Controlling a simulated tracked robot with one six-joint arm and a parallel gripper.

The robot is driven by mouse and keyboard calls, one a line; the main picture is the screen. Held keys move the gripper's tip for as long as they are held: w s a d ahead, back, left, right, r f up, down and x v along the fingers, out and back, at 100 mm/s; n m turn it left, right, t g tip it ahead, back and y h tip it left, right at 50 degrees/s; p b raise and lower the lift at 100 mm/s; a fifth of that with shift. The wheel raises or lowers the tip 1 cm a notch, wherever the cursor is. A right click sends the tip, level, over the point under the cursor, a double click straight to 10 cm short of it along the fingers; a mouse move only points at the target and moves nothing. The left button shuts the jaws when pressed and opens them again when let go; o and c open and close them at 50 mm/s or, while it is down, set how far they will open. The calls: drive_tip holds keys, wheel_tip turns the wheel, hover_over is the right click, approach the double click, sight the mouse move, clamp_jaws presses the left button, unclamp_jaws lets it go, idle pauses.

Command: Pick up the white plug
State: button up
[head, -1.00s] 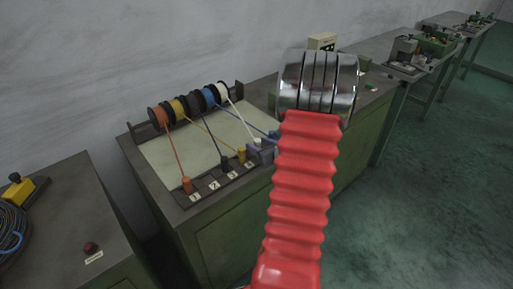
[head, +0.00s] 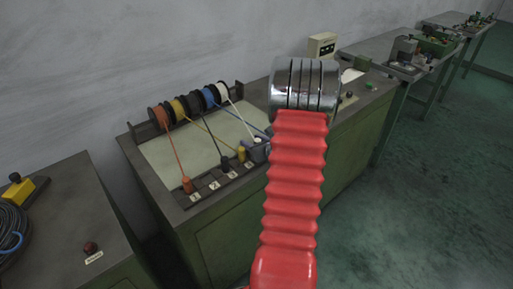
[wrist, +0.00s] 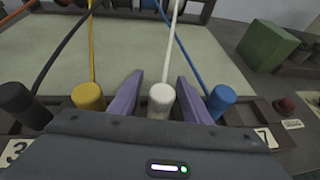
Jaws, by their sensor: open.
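The white plug (wrist: 162,98) stands upright in the wrist view, with a white cable running up from it to the back. My gripper (wrist: 160,80) is open, with one purple finger on each side of the white plug. Small gaps show between the plug and both fingers. The plug's lower end is hidden behind the gripper's dark body.
The yellow plug (wrist: 88,96) is left of my fingers and the blue plug (wrist: 221,100) is close on the right. A black plug (wrist: 22,104) is farther left. An orange plug (head: 187,185) is at the row's left end. Cable spools (head: 190,103) line the bench's back.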

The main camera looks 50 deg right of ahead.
drive_tip(key=shift+c, duration=0.5)
clamp_jaws()
drive_tip(key=shift+r, duration=0.15)
wheel_tip(320, 180, up, 10)
idle(0.7)
idle(0.4)
